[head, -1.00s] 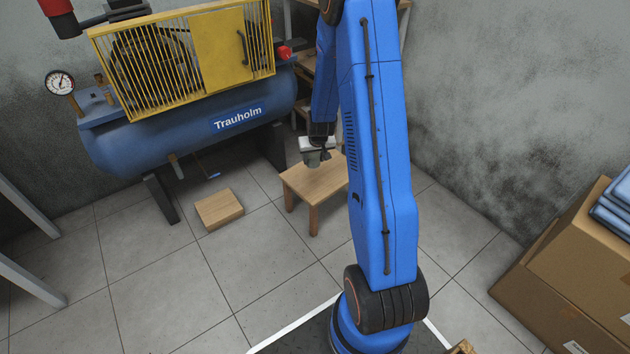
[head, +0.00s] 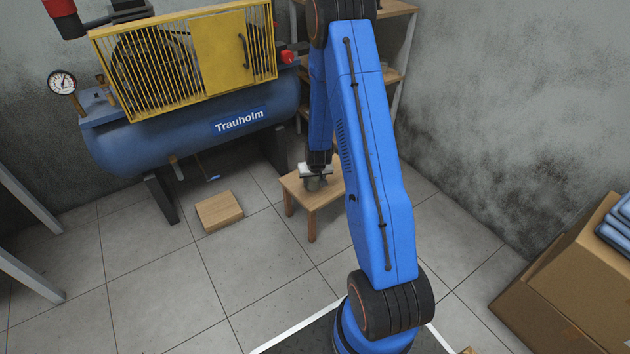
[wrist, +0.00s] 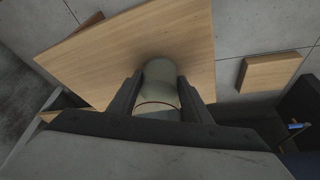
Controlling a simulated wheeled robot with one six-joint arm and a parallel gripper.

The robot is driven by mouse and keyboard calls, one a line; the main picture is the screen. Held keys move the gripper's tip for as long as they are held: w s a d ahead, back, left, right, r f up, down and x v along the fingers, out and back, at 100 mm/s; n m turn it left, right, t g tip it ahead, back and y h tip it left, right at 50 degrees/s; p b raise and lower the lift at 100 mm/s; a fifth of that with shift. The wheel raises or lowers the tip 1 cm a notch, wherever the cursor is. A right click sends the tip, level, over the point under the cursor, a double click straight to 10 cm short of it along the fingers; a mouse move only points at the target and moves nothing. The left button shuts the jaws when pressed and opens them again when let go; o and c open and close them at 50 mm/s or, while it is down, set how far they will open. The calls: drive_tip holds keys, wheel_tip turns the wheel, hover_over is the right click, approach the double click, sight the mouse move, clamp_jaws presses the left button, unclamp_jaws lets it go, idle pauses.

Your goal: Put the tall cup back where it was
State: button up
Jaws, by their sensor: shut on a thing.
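My gripper (head: 317,182) is over the small wooden stool (head: 298,191) in the head view. In the wrist view my gripper (wrist: 158,100) is shut on the tall cup (wrist: 158,72), a grey-green cylinder between the two dark fingers. The cup also shows in the head view (head: 312,184), small and partly hidden by the gripper. The stool top (wrist: 110,60) lies beneath the cup in the wrist view. I cannot tell whether the cup touches it.
A low wooden block (head: 219,210) lies on the floor left of the stool, beside the blue compressor (head: 190,135). Wooden shelving (head: 398,10) stands behind my arm. Cardboard boxes (head: 555,285) stand at the right.

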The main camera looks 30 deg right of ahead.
drive_tip(key=shift+f, duration=0.1)
drive_tip(key=o, duration=1.2)
drive_tip(key=shift+o, duration=0.2)
drive_tip(key=s+a+r+n+y, duration=0.1)
drive_tip(key=s+a+r, duration=0.4)
drive_tip(key=r, duration=0.6)
drive_tip(key=s+a+r+n+t+y, duration=0.1)
drive_tip(key=s+a+r, duration=0.35)
drive_tip(key=r, duration=0.75)
drive_tip(key=s+a+r+n+y, duration=0.1)
drive_tip(key=s+a+r, duration=0.45)
drive_tip(key=r, duration=0.55)
drive_tip(key=s+a+r, duration=0.1)
drive_tip(key=s+r, duration=0.2)
drive_tip(key=s, duration=0.4)
drive_tip(key=s+a+r+h, duration=0.1)
drive_tip(key=s+r, duration=0.3)
drive_tip(key=s, duration=0.4)
drive_tip(key=s+a+r+n, duration=0.1)
drive_tip(key=s+r, duration=0.2)
drive_tip(key=s, duration=0.5)
drive_tip(key=shift+s+r, duration=0.2)
drive_tip(key=shift+r, duration=0.15)
